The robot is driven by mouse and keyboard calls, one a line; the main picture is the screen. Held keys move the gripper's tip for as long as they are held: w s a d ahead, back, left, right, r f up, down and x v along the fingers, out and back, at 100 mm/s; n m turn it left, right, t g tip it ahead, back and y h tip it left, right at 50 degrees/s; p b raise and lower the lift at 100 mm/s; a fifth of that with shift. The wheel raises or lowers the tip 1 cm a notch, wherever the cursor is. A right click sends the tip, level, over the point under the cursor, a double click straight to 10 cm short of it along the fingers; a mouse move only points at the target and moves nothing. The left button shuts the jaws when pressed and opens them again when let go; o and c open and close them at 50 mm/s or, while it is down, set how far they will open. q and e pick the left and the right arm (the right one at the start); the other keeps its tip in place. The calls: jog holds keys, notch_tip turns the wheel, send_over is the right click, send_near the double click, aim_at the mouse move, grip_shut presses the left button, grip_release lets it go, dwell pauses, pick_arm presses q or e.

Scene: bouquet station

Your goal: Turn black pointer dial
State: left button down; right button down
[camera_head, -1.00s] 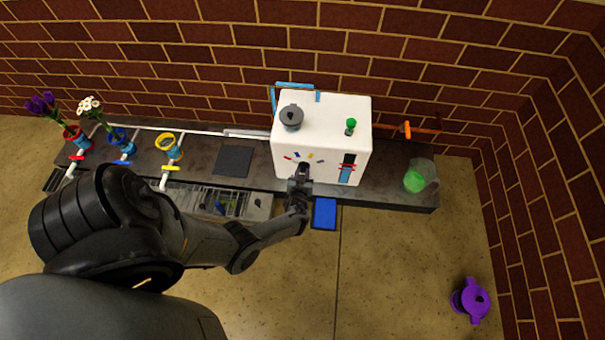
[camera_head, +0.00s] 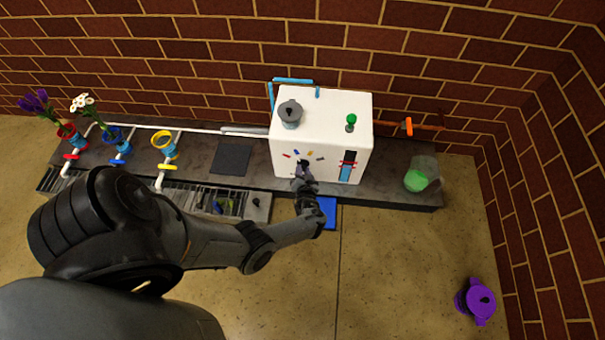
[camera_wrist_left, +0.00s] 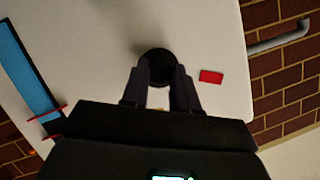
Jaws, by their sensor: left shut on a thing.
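The black pointer dial (camera_wrist_left: 158,66) is a round dark knob on the front of the white box (camera_head: 330,125). In the left wrist view it sits between my left gripper's fingertips (camera_wrist_left: 160,80), which are shut on it. In the head view my left gripper (camera_head: 302,174) reaches the box's front face and hides most of the dial. Coloured marks (camera_head: 310,155) in red, blue and yellow arc above the dial. In the left wrist view a red mark (camera_wrist_left: 211,77) shows right of the dial. The dial's pointer direction is hidden. My right gripper is not in view.
A blue gauge with red marks (camera_head: 347,168) is right of the dial. A grey-lidded pot (camera_head: 290,113) and green knob (camera_head: 351,121) are on top of the box. A green-filled glass (camera_head: 418,181) stands right on the counter. Vases with flowers (camera_head: 70,132) stand at left.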

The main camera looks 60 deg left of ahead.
pick_arm(q)
jog(key=shift+w+f+m+g+y+b, duration=0.1)
jog(key=shift+m+g+y+b, duration=0.35)
jog(key=shift+m+b, duration=0.25)
jog(key=c, duration=0.9)
grip_release()
jog(key=shift+o, duration=0.2)
jog(key=shift+d, duration=0.15)
jog(key=p+v, duration=0.5)
jog(key=v, duration=0.5)
jog(key=shift+s+d, duration=0.2)
jog(key=shift+d, duration=0.1)
